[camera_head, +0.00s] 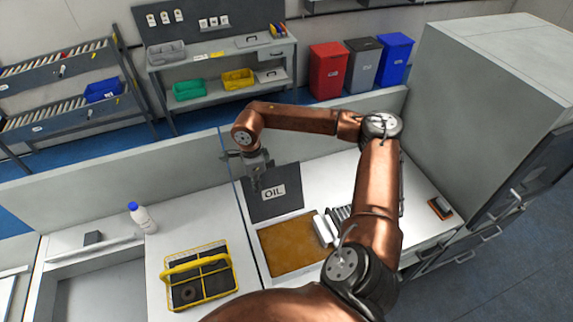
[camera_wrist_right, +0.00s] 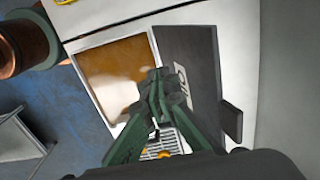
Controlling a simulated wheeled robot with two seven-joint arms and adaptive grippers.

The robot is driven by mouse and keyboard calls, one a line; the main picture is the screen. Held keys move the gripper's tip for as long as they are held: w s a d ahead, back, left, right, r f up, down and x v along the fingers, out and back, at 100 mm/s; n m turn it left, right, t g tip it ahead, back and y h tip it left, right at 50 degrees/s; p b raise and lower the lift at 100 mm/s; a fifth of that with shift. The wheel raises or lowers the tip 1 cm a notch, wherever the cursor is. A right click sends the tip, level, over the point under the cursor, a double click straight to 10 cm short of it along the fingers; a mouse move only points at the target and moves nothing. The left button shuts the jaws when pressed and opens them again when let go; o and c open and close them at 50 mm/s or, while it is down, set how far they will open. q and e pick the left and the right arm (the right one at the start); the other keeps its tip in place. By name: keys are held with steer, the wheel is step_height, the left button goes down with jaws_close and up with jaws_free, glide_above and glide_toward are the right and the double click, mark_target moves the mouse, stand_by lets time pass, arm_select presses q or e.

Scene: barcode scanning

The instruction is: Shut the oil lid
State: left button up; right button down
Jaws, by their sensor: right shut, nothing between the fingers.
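The oil lid (camera_head: 288,208) is a dark grey plate with a white OIL label. It stands raised along the back edge of the brown oil basin (camera_head: 285,250), which is uncovered. My right gripper (camera_head: 257,184) is shut and empty, near the lid's upper left part in the head view; I cannot tell whether it touches the lid. In the right wrist view the lid (camera_wrist_right: 180,48) lies to the right of the oil surface (camera_wrist_right: 110,62), and the gripper's green fingers (camera_wrist_right: 163,80) cover part of both. My left gripper is not in view.
A yellow divided basket (camera_head: 200,272) with dark parts stands on the counter left of the basin. A white bottle (camera_head: 142,217) stands farther left. A tall grey cabinet (camera_head: 485,110) bounds the right side. A low partition (camera_head: 120,180) runs behind the counter.

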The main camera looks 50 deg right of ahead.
steer(key=s, duration=0.1)
steer(key=s+a, duration=0.1)
steer(key=s+a+b, duration=0.1)
steer(key=s, duration=0.1)
steer(key=shift+s+a, duration=0.1)
steer(key=shift+a, duration=0.15)
steer(key=shift+f, duration=0.15)
steer(key=s+a+f+b, duration=0.2)
steer(key=s+b, duration=0.1)
steer(key=s, duration=0.2)
steer(key=shift+a, duration=0.35)
steer(key=shift+s+a+f+b, duration=0.3)
steer(key=shift+s+f+b, duration=0.3)
steer(key=shift+b, duration=0.05)
steer(key=shift+s+a+f+b, duration=0.35)
steer(key=shift+s+f+b, duration=0.2)
steer(key=shift+s+b, duration=0.1)
steer(key=shift+s+a+f+b, duration=0.3)
steer(key=shift+s+f+b, duration=0.3)
